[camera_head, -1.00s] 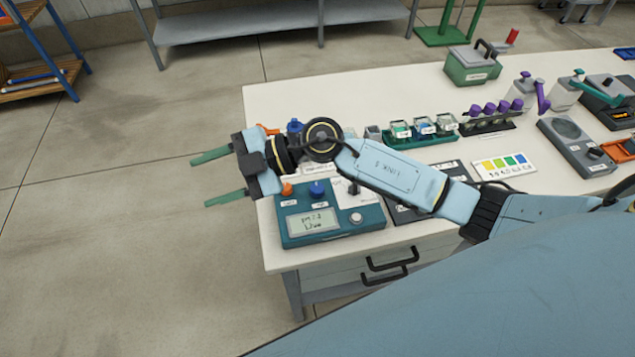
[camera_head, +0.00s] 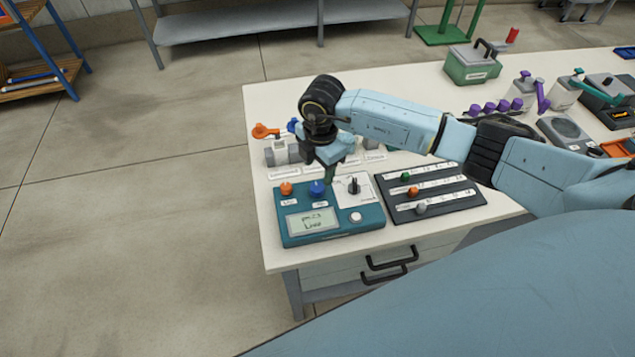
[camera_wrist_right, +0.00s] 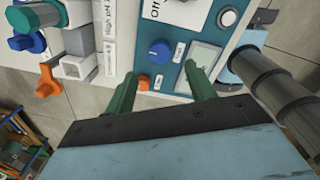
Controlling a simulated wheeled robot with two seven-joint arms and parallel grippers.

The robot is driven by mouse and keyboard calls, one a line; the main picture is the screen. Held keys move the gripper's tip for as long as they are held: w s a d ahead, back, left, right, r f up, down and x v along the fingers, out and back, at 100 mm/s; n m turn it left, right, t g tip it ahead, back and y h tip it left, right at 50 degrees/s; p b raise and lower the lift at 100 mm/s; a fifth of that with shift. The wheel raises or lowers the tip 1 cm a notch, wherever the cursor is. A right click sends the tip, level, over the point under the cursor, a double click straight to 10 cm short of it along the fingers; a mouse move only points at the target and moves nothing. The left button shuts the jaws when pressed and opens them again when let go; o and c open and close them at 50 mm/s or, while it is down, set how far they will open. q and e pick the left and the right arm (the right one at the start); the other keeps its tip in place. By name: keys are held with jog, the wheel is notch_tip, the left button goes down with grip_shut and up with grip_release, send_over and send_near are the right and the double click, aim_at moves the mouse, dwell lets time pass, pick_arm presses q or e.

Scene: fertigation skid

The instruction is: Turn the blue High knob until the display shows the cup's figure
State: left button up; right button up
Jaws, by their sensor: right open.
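The teal meter box (camera_head: 370,215) stands at the table's near left corner. Its blue knob (camera_head: 317,188) sits between an orange knob (camera_head: 286,188) and a black switch (camera_head: 353,186). The display (camera_head: 312,221) shows two lines of text, too blurred to read surely. My right gripper (camera_head: 329,178) points down just above and behind the blue knob. In the right wrist view its green fingers (camera_wrist_right: 160,70) are open and apart, with the blue knob (camera_wrist_right: 160,52) showing in the gap beyond them. No cup can be made out now. My left gripper is out of view.
A dark slider panel (camera_head: 430,190) lies right of the meter. Valves with orange (camera_head: 265,131) and blue handles stand behind it. A green box (camera_head: 472,65) and several purple-topped items stand farther back. My right arm crosses over the table.

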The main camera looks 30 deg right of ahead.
aim_at(317, 186)
notch_tip(317, 186, down, 7)
jog(key=shift+w+f, duration=0.15)
jog(key=c, duration=1)
jog(key=shift+b, duration=0.3)
jog(key=n, duration=0.5)
jog(key=shift+w+n+b, duration=0.1)
jog(key=shift+n+b, duration=0.2)
jog(key=shift+b, duration=0.05)
jog(key=n+b, duration=0.1)
jog(key=n, duration=0.5)
jog(key=shift+b, duration=0.3)
